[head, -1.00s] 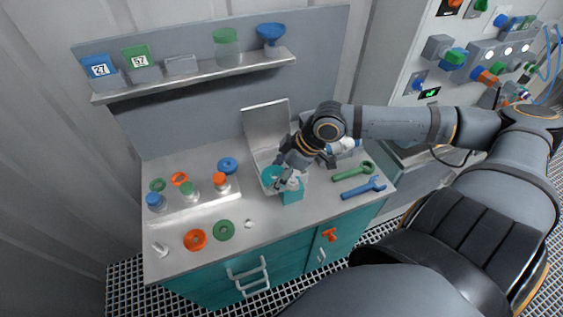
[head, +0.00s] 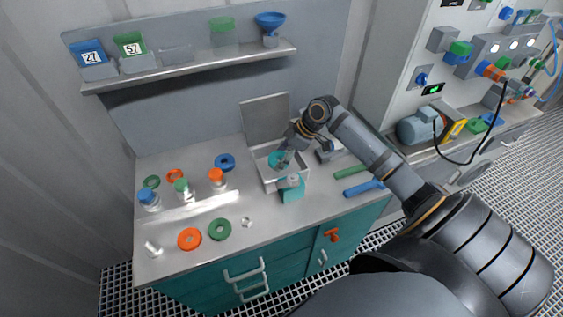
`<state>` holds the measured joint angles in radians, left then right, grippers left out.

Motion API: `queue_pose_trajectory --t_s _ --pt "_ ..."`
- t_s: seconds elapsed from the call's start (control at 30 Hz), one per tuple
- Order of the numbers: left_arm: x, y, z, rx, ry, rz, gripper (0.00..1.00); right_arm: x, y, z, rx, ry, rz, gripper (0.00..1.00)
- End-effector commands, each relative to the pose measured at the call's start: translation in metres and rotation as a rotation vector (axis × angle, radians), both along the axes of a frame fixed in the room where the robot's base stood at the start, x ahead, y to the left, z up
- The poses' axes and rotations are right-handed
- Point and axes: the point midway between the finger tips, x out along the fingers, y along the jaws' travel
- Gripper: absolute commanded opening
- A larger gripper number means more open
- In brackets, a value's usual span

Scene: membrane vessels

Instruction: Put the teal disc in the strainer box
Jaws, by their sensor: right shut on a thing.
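The teal disc (head: 275,159) is at the tips of my right gripper (head: 283,160), which is shut on it. The strainer box is a silver metal box (head: 268,184) with its lid (head: 265,118) standing open at the back. The disc shows within the box's opening. I cannot tell whether it touches the box floor. The gripper reaches in from the back right and hides part of the box and disc. My left gripper is not in view.
A teal block with a grey top (head: 292,193) stands close in front of the box. Green (head: 350,172) and blue (head: 364,187) wrenches lie to the right. Capped vessels (head: 217,179) and coloured rings (head: 190,239) are at left. A shelf (head: 190,68) runs above.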

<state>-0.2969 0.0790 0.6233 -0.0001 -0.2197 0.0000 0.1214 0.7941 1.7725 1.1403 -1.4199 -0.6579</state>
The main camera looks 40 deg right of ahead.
Motion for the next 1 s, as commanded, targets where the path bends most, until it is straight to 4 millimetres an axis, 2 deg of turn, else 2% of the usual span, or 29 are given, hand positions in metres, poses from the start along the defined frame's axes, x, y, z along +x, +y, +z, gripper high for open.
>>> queue_pose_trajectory --t_s 0.1,0.2,0.57,0.6,0.7,0.73,1.0 --pt "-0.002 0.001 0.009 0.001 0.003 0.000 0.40 -0.001 0.001 -0.019 0.004 0.003 -0.002 0.34" --pt "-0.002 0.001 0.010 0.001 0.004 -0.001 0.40 0.000 0.001 -0.028 0.002 0.001 -0.001 0.34" --pt "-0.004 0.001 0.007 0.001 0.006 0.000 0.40 0.000 0.000 -0.034 0.000 0.000 -0.001 0.34" --pt "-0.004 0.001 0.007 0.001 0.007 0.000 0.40 0.000 0.000 -0.033 0.000 0.000 -0.001 0.72" --pt "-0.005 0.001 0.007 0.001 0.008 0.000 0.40 0.000 0.000 -0.033 0.000 0.000 -0.001 0.86" --pt "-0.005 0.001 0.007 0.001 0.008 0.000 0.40 0.000 0.000 -0.033 0.000 0.000 -0.001 0.89" --pt "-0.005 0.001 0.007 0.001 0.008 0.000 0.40 0.000 0.000 -0.033 0.000 0.000 -0.001 0.89"
